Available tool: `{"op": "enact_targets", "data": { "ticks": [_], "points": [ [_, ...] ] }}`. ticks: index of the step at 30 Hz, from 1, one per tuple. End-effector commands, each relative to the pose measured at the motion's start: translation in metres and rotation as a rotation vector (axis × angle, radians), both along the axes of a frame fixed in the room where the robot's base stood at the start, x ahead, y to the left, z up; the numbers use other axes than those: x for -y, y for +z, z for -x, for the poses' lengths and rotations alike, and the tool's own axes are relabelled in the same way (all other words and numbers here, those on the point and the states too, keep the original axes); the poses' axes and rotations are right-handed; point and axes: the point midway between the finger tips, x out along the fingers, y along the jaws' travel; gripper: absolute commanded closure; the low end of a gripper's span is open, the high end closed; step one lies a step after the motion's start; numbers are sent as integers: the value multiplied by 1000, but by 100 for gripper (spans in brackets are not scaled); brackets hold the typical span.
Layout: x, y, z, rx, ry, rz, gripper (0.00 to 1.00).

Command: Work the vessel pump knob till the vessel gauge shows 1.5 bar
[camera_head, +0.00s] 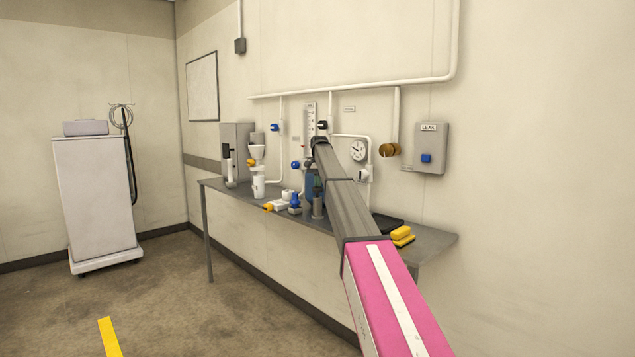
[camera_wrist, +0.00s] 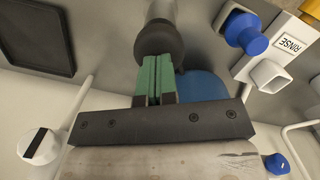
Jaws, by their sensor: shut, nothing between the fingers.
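In the wrist view my gripper (camera_wrist: 158,70) has its two green fingers shut together with nothing between them. Their tips are at the near side of a dark round knob (camera_wrist: 160,38) on a grey cylinder, which looks like the pump knob. Whether they touch it I cannot tell. A blue rounded body (camera_wrist: 203,88), perhaps the vessel, shows behind the fingers. In the head view a blue vessel (camera_head: 310,188) stands on the bench, partly hidden by my arm, beside a grey cylinder (camera_head: 317,207). A round white gauge (camera_head: 358,150) is on the wall; its reading is too small to tell.
The bench (camera_head: 432,243) runs along the wall. A blue knob (camera_wrist: 247,33) by a RINSE label (camera_wrist: 291,44) is close by. Yellow sponges (camera_head: 403,237) and a dark tray (camera_head: 385,223) lie to the right. A LEAK box (camera_head: 426,140) hangs on the wall. Floor in front is clear.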

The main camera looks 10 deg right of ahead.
Motion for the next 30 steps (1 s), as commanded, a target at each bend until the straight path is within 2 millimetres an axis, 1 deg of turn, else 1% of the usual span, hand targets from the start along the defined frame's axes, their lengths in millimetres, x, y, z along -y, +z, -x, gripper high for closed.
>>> {"op": "enact_targets", "data": {
  "ticks": [2,8,11,15,17,26,30],
  "points": [
    [0,-10,1,-2,0,0,100],
    [0,-7,-1,-1,0,0,100],
    [3,-5,-8,-1,-1,1,100],
    [10,1,-24,0,-1,1,100],
    [12,3,-28,0,-1,1,100],
    [13,3,-27,-1,0,0,100],
    [13,8,-28,-1,0,0,100]
  ]
}}
